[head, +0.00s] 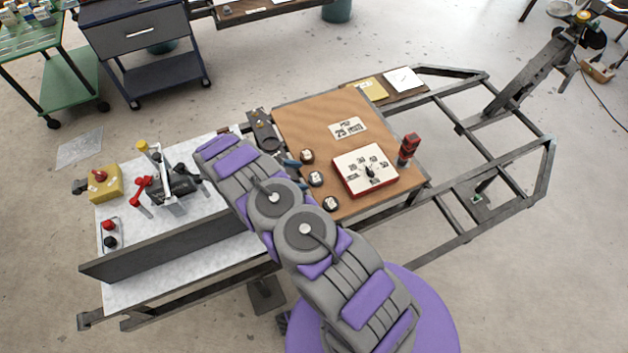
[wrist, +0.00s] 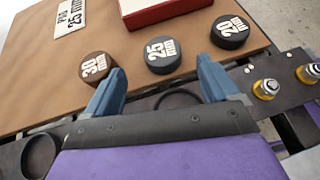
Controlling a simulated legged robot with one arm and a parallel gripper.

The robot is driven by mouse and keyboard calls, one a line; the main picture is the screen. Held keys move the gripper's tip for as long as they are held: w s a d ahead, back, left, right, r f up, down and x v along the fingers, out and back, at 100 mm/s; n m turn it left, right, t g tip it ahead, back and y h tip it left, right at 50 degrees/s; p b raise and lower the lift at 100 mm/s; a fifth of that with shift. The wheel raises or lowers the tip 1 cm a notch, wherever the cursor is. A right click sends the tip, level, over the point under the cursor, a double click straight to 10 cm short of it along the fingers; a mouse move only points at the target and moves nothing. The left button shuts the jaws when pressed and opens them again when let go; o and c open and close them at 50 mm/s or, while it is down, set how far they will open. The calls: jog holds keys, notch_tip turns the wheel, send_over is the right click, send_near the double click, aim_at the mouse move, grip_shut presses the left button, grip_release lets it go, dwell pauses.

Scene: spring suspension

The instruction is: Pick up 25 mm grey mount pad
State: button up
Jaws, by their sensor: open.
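Three round labelled pads lie in a row along the near edge of a brown board. The 25 mm grey mount pad (wrist: 163,55) is the middle one, and it also shows in the head view (head: 316,179). The brown 30 mm pad (wrist: 97,68) is to its left and the dark 20 mm pad (wrist: 230,31) to its right in the wrist view. My gripper (wrist: 160,82) has two blue fingers, spread wide and empty. The 25 mm pad lies beyond the gap between the fingertips, apart from them. In the head view the gripper (head: 298,174) is partly hidden by my arm.
A dark plate with gold studs (wrist: 266,89) is close to the right finger. A white bench (head: 120,285) with tools stands left.

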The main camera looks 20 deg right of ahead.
aim_at(314, 178)
jog(key=b+x, duration=0.1)
jog(key=x, duration=0.5)
jog(key=shift+s+d+b, duration=0.1)
jog(key=shift+b, duration=0.2)
jog(key=shift+a+r, duration=0.1)
jog(key=shift+a, duration=0.35)
jog(key=shift+c, duration=1.3)
jog(key=shift+d, duration=0.35)
jog(key=c, duration=0.9)
jog(key=shift+a, duration=0.15)
